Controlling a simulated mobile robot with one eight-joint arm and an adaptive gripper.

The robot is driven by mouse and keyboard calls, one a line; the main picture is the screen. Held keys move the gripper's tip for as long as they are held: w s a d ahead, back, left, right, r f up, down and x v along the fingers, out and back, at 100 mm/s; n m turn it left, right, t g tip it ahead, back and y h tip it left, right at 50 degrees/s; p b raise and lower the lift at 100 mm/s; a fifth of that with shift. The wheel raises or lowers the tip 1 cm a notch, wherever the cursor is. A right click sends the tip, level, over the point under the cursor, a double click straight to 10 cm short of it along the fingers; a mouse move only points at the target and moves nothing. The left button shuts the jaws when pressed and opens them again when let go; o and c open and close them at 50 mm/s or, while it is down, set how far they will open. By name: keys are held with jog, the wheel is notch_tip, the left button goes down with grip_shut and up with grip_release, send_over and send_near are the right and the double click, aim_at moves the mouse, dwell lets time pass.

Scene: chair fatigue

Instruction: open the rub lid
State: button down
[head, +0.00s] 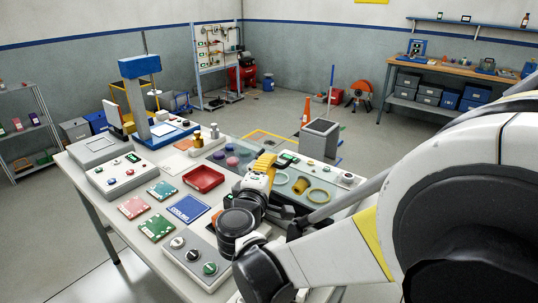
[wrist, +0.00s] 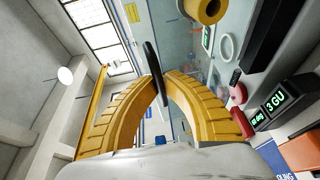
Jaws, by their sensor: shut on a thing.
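My gripper (head: 265,163) has yellow fingers and is over the middle of the table, near the small displays. In the wrist view the ribbed yellow fingers (wrist: 155,85) meet around a thin dark bar (wrist: 152,66), which looks like a handle. A clear, bluish pane (wrist: 178,50) shows behind the bar; it looks like the lid. My gripper and arm hide the bar there, and I cannot tell how far the lid is tilted.
The table (head: 102,197) holds a red tray (head: 203,178), a blue card (head: 188,209), a knob panel (head: 196,258) and a blue press (head: 140,66). A display (wrist: 276,102) is close in the wrist view.

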aim_at(279, 152)
jog(key=shift+w+d+r+p, duration=0.15)
jog(key=shift+r+p, duration=0.1)
jog(key=shift+p, duration=0.1)
jog(key=w+d+g+p, duration=0.1)
jog(key=p, duration=0.1)
jog(key=w+d+r+g+p, duration=0.1)
jog(key=p, duration=0.1)
jog(key=shift+w+r+m+y, duration=0.2)
jog(key=shift+m+y, duration=0.1)
jog(key=shift+m, duration=0.1)
jog(key=shift+w+d+f+g, duration=0.15)
jog(key=shift+w+d, duration=0.2)
jog(key=shift+w, duration=0.15)
jog(key=shift+w+d+f+g, duration=0.15)
jog(key=shift+w+d, duration=0.15)
jog(key=shift+w, duration=0.15)
jog(key=c, duration=1.5)
grip_release()
jog(key=shift+s, duration=0.15)
